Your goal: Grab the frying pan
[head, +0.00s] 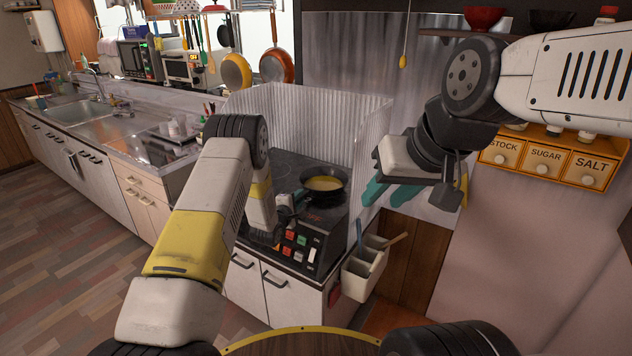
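A black frying pan (318,195) with a yellow filling sits on the dark stove (290,165), towards its right side. My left gripper (287,213) is low over the stove, just left of and in front of the pan, near where its handle side is. The arm and gripper body hide part of that area, so I cannot tell whether the fingers touch the handle or how far apart they are. My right gripper (388,194) is raised to the right of the stove, apart from the pan. Its teal fingers are spread with nothing visible between them.
A corrugated metal guard (325,125) stands behind the stove. A utensil holder (362,270) hangs at its right front. Control buttons (295,242) line the front. Orange pans (236,72) hang behind. A labelled spice rack (545,162) is on the right wall.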

